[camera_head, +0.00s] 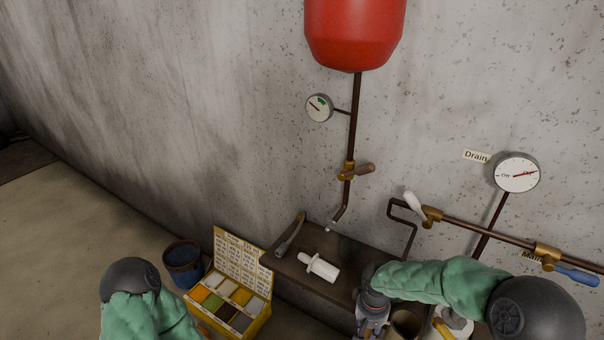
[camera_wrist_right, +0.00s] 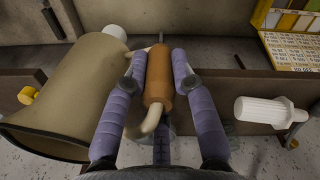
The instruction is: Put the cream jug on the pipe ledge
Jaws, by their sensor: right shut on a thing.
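The cream jug (camera_wrist_right: 65,85) is a wide beige vessel with a brown rim, large at the left of the right wrist view. Its orange-brown handle grip (camera_wrist_right: 158,80) lies between the two purple-grey fingers of my right gripper (camera_wrist_right: 159,62), which is shut on it. In the head view the jug (camera_head: 405,323) shows in part at the bottom edge, beside my right gripper (camera_head: 371,318). A brown ledge (camera_head: 290,262) is on the wall below the pipe's end, to the left of that gripper. My left arm shows at bottom left; its gripper is out of view.
A white bottle-like piece (camera_head: 320,268) lies on the ledge, with a grey, bent tool (camera_head: 290,235) at its left end. A yellow sectioned box (camera_head: 230,300) and a blue bucket (camera_head: 183,265) stand left. Pipes with valves (camera_head: 480,230) run along the wall at right.

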